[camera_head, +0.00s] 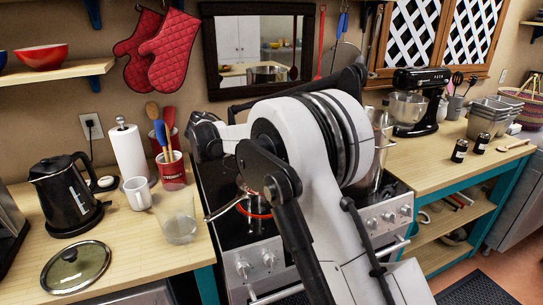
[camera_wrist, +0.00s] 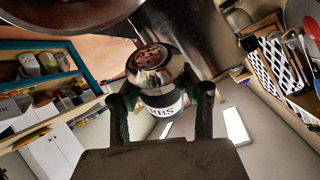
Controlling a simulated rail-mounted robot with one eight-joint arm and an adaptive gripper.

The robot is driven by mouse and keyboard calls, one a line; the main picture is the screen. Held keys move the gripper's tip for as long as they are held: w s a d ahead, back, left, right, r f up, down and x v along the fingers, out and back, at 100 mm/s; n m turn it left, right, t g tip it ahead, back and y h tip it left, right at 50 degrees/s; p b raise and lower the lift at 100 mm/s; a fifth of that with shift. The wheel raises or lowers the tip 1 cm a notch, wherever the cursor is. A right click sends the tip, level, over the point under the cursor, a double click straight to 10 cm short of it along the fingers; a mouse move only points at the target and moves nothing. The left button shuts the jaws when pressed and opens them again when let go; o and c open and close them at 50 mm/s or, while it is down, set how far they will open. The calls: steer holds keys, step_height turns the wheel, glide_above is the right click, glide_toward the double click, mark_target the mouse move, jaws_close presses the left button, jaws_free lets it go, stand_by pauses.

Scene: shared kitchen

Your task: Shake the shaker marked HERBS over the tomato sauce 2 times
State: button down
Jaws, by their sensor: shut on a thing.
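My gripper (camera_wrist: 160,100) is shut around the shaker (camera_wrist: 165,102), one finger on each side. The shaker has a shiny perforated metal cap and a white label, of which "RBS" shows. The wrist picture is upside down, with the floor at its top and ceiling lights at its bottom, so the shaker is tipped over with its cap downward. A metal pan (camera_wrist: 62,22) shows close to the cap at the upper left. The sauce cannot be made out.
Two dark shakers (camera_head: 460,150) stand on the right counter near the mixer (camera_head: 418,100). A tall pot (camera_head: 380,130) stands at the back right of the stove. A kettle (camera_head: 68,195), a glass (camera_head: 179,222) and a glass lid (camera_head: 75,267) occupy the left counter.

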step_height(320, 180, up, 2)
steer(key=shift+r+p, duration=0.25)
steer(key=shift+p, duration=0.05)
steer(key=shift+f, duration=0.1)
step_height(320, 180, down, 5)
steer(key=b, duration=0.3)
steer(key=shift+f+b, duration=0.15)
steer(key=shift+b, duration=0.15)
steer(key=shift+r, duration=0.2)
step_height(320, 180, up, 5)
steer(key=shift+r+p, duration=0.1)
steer(key=shift+p, duration=1.15)
